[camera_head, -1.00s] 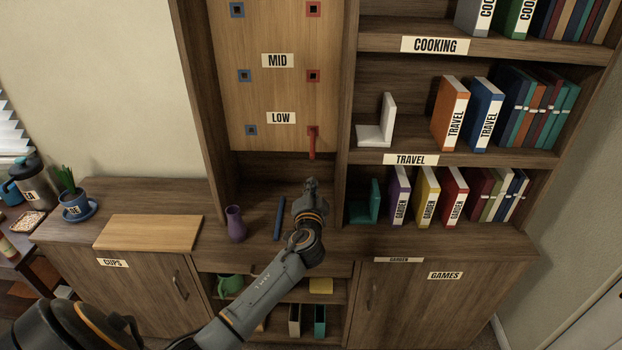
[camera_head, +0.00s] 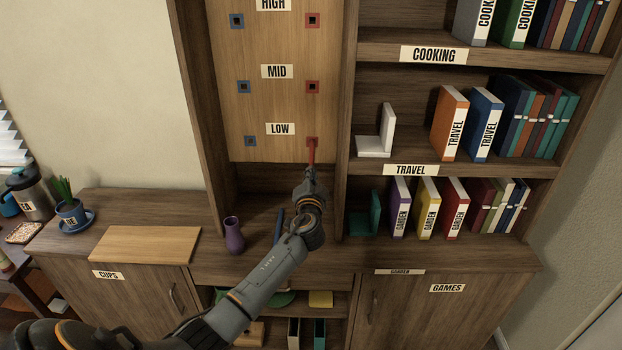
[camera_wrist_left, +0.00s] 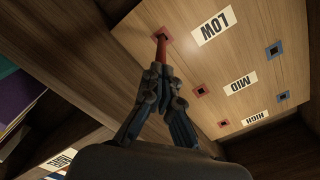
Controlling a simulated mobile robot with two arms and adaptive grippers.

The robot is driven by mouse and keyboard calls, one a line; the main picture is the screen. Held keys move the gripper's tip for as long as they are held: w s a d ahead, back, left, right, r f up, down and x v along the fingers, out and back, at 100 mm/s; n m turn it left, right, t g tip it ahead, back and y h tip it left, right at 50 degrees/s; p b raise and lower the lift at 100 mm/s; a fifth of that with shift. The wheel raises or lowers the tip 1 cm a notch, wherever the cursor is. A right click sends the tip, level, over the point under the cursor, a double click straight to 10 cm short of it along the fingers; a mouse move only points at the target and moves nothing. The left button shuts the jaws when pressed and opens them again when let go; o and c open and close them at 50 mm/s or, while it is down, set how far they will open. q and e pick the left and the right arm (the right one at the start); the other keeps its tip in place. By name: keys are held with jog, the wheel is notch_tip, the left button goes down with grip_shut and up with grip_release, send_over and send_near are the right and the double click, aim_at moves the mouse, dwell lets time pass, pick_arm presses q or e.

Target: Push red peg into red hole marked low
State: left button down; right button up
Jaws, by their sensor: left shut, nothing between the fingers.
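The red peg (camera_head: 311,154) sticks out of the red-framed hole (camera_head: 313,141) beside the LOW label (camera_head: 280,129) on the wooden board. It also shows in the left wrist view (camera_wrist_left: 161,47), its inner end at the red hole (camera_wrist_left: 162,37). My left gripper (camera_head: 311,174) is shut and empty, its fingertips at the outer end of the peg. In the left wrist view the closed fingertips (camera_wrist_left: 158,70) meet or nearly meet the peg's end; I cannot tell whether they touch. My right gripper is not in view.
A blue peg (camera_head: 278,228) lies on the counter, partly behind my left arm. A purple vase (camera_head: 234,236) stands left of it. The cabinet side wall (camera_head: 347,120) and bookshelves are right of the board. A blue-framed hole (camera_head: 250,141) is left of the LOW label.

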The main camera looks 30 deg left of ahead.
pick_arm(q)
jog(key=shift+w+a+b, duration=0.25)
jog(key=shift+w+b, duration=0.1)
jog(key=shift+b, duration=0.05)
dwell(0.4)
jog(key=v, duration=1.5)
jog(key=shift+p, duration=0.35)
